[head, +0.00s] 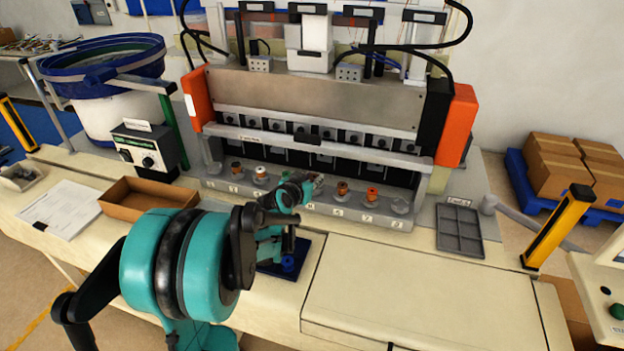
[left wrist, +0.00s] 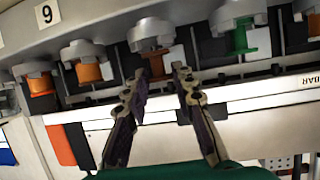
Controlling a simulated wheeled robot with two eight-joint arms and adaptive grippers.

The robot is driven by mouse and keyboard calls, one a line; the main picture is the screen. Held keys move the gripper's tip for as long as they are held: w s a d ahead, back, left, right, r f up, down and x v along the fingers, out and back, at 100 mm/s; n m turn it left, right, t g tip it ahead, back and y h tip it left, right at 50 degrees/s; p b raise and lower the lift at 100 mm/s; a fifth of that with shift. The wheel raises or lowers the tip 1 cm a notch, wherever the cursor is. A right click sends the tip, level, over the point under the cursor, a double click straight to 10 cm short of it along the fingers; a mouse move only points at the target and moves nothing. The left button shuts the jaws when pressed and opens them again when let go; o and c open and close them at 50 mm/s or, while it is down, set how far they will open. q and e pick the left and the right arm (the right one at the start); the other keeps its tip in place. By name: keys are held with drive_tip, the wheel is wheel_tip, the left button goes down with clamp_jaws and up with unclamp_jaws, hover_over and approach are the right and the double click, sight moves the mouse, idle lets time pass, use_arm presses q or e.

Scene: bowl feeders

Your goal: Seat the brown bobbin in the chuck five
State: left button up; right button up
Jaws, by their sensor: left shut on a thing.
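The brown bobbin (left wrist: 156,65) is between the fingertips of my left gripper (left wrist: 162,76), which is shut on it. In the left wrist view its upper end meets a grey chuck (left wrist: 148,30); I cannot tell whether it is fully down in it. The chuck's own number is not readable there. In the head view my left gripper (head: 314,184) is at the middle of the chuck row, and my wrist hides the bobbin and chuck. A green bobbin (left wrist: 240,38) and an orange bobbin (left wrist: 88,72) sit in the neighbouring chucks. My right gripper is not in view.
Other chucks hold a white bobbin (head: 261,173) and an orange bobbin (head: 372,193); the right end chuck (head: 402,205) looks empty. The machine's bar (head: 320,140) runs behind the row. A dark blue tray (head: 270,270), cardboard tray (head: 150,207) and grey compartment tray (head: 460,205) lie nearby.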

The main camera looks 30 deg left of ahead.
use_arm(q)
drive_tip(key=shift+f+b, duration=0.55)
drive_tip(key=shift+f, duration=0.05)
idle(0.6)
drive_tip(key=o, duration=0.6)
drive_tip(key=shift+o, duration=0.2)
drive_tip(key=shift+s+r, duration=0.1)
drive_tip(key=p+v, duration=0.4)
drive_tip(key=v, duration=0.6)
drive_tip(key=shift+s+r, duration=0.15)
drive_tip(key=shift+s, duration=0.25)
